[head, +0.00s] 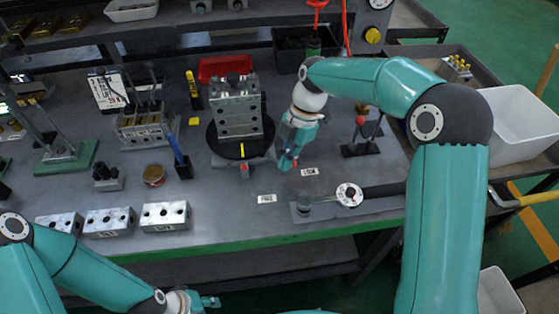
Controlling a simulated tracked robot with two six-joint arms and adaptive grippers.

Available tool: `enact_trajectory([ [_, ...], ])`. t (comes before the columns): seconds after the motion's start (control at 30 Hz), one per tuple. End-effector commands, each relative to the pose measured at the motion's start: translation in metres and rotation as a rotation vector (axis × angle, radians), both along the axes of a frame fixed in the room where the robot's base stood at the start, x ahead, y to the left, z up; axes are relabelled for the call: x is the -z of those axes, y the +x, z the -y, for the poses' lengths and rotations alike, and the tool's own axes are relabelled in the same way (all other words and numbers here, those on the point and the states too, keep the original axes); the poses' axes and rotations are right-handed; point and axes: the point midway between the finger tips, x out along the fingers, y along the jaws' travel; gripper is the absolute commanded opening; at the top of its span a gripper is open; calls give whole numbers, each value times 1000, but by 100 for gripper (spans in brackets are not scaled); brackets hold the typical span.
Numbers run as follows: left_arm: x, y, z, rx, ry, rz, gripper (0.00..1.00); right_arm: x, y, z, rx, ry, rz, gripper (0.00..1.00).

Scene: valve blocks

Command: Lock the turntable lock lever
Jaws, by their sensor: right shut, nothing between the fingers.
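The turntable (217,143) is a black disc on the bench with a grey metal valve block (235,106) on it and a yellow mark at its front. A small red-topped piece (245,169) sits at the turntable's front edge; I cannot tell for sure whether it is part of the lock lever. My right gripper (287,165) is shut and empty, pointing down just right of the turntable's front.
Several drilled metal blocks (165,216) line the front left. A red-knobbed clamp (361,133) stands right of my right gripper, and a torque wrench (374,192) lies at the front right. A red tray (225,68) is behind the turntable. Bare bench lies between blocks and wrench.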

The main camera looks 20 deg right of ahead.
Motion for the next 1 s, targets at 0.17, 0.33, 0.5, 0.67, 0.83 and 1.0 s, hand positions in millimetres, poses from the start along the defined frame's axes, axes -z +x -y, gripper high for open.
enact_trajectory([
  [0.17, -3, 0, 0, 0, 0, 0, 40, 0, 3, 6, 6, 0, 1, 0],
  [0.33, -3, 0, 0, 0, 0, 0, 40, 0, 5, 9, 8, -1, 1, 0],
  [0.5, -4, 0, 0, 0, 0, 0, 40, 0, 5, 10, 9, -1, 2, 0],
  [0.67, -3, 0, 0, 0, 0, 0, 40, 0, 5, 11, 10, -2, 3, 0],
  [0.83, -3, 0, 0, 0, 0, 0, 40, 0, 5, 11, 11, -2, 3, 0],
  [1.0, -1, 0, 0, 0, 0, 0, 40, -1, 2, 2, 9, -2, 3, 0],
])
